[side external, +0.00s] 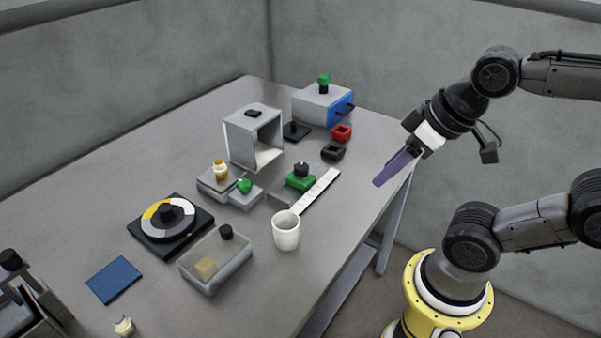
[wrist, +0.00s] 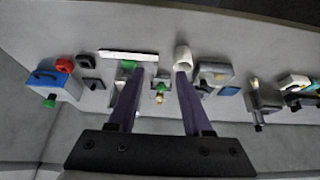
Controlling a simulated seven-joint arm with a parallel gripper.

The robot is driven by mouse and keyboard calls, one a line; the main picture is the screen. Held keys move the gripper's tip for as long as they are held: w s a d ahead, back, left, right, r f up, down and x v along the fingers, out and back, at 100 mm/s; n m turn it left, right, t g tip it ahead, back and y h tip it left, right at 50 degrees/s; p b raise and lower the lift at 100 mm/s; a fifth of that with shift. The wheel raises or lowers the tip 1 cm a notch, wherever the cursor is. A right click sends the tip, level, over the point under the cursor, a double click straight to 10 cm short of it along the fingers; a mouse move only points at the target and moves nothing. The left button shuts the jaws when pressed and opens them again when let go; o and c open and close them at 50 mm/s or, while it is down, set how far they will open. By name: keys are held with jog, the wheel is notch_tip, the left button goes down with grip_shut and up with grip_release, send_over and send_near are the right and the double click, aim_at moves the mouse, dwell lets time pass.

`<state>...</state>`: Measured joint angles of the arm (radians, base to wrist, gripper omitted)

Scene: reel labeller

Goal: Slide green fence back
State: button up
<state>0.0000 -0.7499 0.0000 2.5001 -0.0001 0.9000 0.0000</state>
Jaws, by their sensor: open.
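The green fence (side external: 300,181) is a small green block with a black knob on top. It sits on a grey base beside a white marked strip (side external: 318,191), near the middle of the table. In the wrist view the green fence (wrist: 128,64) shows just below the white strip (wrist: 128,55), partly hidden by the left finger. My gripper (side external: 379,182) has purple fingers and hangs in the air to the right of the fence, by the table's right edge. In the wrist view my gripper (wrist: 160,71) is open with nothing between its fingertips.
A white cup (side external: 286,232) stands in front of the strip. Red (side external: 341,132) and black (side external: 332,152) square pieces lie behind it. A grey open-sided box (side external: 254,138), a blue-fronted box (side external: 322,104), a clear bin (side external: 216,260) and a round dial (side external: 168,219) stand around.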

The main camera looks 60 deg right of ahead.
dwell(0.4)
jog(key=shift+o, duration=2.3)
jog(key=shift+r, duration=0.2)
jog(key=shift+o, duration=1.1)
jog(key=shift+n, duration=0.4)
jog(key=w+r, duration=0.2)
jog(key=r, duration=0.1)
jog(key=shift+w+d+r, duration=0.1)
jog(key=shift+w, duration=0.2)
jog(key=g, duration=0.6)
send_over(301, 166)
notch_tip(301, 166, down, 10)
jog(key=f, duration=0.1)
jog(key=shift+m, duration=0.4)
notch_tip(301, 166, down, 12)
jog(key=shift+f, duration=0.2)
